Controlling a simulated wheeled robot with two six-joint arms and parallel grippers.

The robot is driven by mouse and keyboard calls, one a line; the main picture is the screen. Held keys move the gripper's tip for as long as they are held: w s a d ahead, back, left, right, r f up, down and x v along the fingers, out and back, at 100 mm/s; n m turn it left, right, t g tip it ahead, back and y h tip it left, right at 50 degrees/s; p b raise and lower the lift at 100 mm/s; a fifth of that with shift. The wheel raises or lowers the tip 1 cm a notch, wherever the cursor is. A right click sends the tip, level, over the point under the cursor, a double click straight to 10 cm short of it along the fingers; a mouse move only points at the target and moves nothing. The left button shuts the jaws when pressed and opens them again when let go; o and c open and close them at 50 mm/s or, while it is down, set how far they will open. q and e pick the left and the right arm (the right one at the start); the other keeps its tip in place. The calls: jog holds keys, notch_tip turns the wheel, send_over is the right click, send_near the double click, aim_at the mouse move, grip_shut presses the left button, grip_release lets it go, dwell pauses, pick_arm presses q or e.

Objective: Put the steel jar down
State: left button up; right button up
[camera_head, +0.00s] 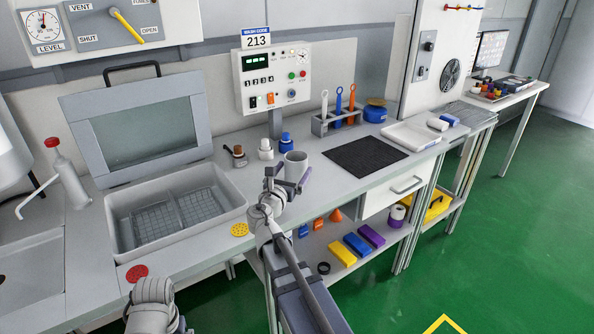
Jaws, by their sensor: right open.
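The steel jar (297,160) is a light grey cylinder, upright on the grey bench top left of the black mat. My right gripper (287,178) is open at the jar's near side, its fingers spread. The fingers and wrist hide the jar's lower part, so I cannot tell whether they touch it. Of my left arm only a grey link shows at the bottom left; its gripper is out of view.
A black mat (364,157) lies to the right, clear on top. Small bottles (265,149) stand behind the jar. A tool rack (318,124) and white tray (410,135) stand farther back.

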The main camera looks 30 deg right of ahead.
aim_at(300, 158)
jog(key=shift+x, duration=3.35)
jog(key=shift+a+r, duration=0.15)
jog(key=shift+a, duration=0.05)
jog(key=c, duration=1.2)
